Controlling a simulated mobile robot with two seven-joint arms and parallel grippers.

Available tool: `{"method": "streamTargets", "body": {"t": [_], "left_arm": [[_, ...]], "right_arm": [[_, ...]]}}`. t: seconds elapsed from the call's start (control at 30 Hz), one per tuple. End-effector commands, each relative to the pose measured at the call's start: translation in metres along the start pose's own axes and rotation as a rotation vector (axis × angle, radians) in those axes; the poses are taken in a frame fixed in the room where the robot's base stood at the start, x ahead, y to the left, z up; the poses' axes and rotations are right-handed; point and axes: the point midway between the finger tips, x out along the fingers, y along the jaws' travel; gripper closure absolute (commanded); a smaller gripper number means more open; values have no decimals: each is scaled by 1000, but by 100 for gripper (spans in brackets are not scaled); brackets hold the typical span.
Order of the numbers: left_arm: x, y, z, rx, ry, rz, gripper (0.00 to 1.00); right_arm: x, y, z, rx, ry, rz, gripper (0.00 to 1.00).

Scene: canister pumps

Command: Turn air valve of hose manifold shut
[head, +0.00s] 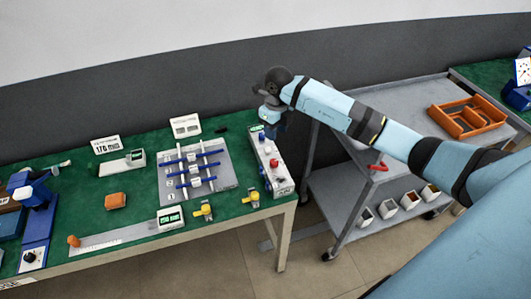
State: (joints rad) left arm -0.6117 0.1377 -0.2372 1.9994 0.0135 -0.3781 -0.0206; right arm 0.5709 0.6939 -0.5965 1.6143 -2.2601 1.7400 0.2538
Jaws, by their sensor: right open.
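A grey plate with several blue bars and white clips (194,170) lies on the green table; it may be the hose manifold, but I cannot tell for certain. Two small yellow valve-like pieces, one on the left (203,210) and one on the right (252,198), sit near the table's front edge. A long light-grey box with red and white knobs (272,165) stands at the table's right end. My right gripper (271,118) is open above the far end of this box, pointing down; its fingertips are small and partly hidden. My left gripper is out of view.
The green table (133,215) also holds a display unit (170,217), an orange block (116,201) and blue equipment (35,205) at left. A grey cart (395,110) with an orange tray (467,117) stands right of the table, beneath my right arm.

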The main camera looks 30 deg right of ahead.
Motion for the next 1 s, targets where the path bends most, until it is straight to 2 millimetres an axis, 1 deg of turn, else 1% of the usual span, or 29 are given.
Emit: {"method": "streamTargets", "body": {"t": [0.17, 0.4, 0.6, 0.7, 0.8, 1.0], "left_arm": [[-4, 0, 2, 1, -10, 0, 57], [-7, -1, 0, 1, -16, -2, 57], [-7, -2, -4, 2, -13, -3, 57], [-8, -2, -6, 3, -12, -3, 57], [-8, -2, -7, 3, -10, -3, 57], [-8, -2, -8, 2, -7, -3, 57]], "right_arm": [[24, 2, -1, -1, 5, 3, 58], [75, 3, -1, -1, 4, 6, 58], [112, 3, -1, 0, 3, 5, 58], [124, 2, 0, -1, 1, 5, 58], [132, 3, 0, -2, 1, 4, 58], [136, 2, -1, -2, 1, 3, 58]]}}
